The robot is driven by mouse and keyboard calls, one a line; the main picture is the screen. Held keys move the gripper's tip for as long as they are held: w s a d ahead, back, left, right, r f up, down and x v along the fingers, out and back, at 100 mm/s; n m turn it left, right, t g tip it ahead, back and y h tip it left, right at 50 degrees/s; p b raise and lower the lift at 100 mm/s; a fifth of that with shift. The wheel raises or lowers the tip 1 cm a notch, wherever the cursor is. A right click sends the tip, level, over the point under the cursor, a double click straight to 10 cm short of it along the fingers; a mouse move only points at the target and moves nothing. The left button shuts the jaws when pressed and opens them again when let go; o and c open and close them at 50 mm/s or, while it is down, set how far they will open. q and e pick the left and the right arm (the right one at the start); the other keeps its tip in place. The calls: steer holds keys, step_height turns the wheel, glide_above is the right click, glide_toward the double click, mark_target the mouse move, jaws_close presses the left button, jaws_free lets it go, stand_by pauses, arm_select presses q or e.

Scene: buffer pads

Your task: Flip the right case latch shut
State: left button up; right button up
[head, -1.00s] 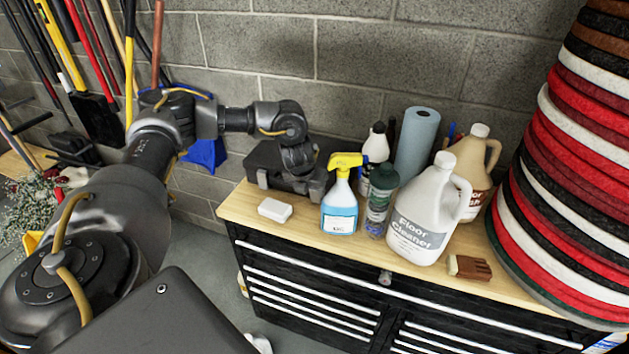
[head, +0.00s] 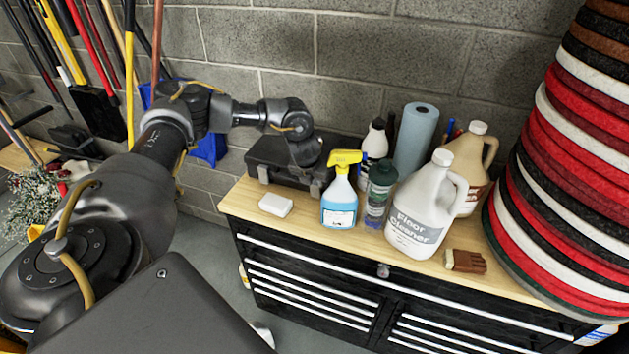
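The black case (head: 262,152) sits at the back left of the wooden cabinet top, its lid looking down. Its left latch (head: 263,174) is a small grey tab on the front. The right latch (head: 315,188) shows at the front right, beside the blue spray bottle; it seems to lie near the case front, but it is too small to tell if it is fully shut. My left gripper (head: 305,153) hangs over the right part of the case, above and behind the right latch, apparently apart from it. Its fingers are dark and hard to make out. My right gripper is out of view.
The spray bottle (head: 340,195) stands close to the right latch. A white block (head: 276,205) lies in front of the case. A dark green bottle (head: 379,193), floor cleaner jug (head: 418,215), blue roll (head: 415,140) and brush (head: 465,261) fill the right. A block wall rises behind.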

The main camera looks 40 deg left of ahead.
arm_select(q)
steer(key=shift+c, duration=0.5)
steer(key=shift+w+a+r+g, duration=0.1)
steer(key=shift+w+a+g, duration=0.05)
steer(key=shift+w+g, duration=0.35)
steer(key=shift+w+a+g+h, duration=0.15)
steer(key=shift+w+g+h, duration=0.25)
steer(key=shift+g, duration=0.2)
steer(key=shift+r, duration=0.1)
steer(key=o, duration=1)
steer(key=shift+b, duration=0.3)
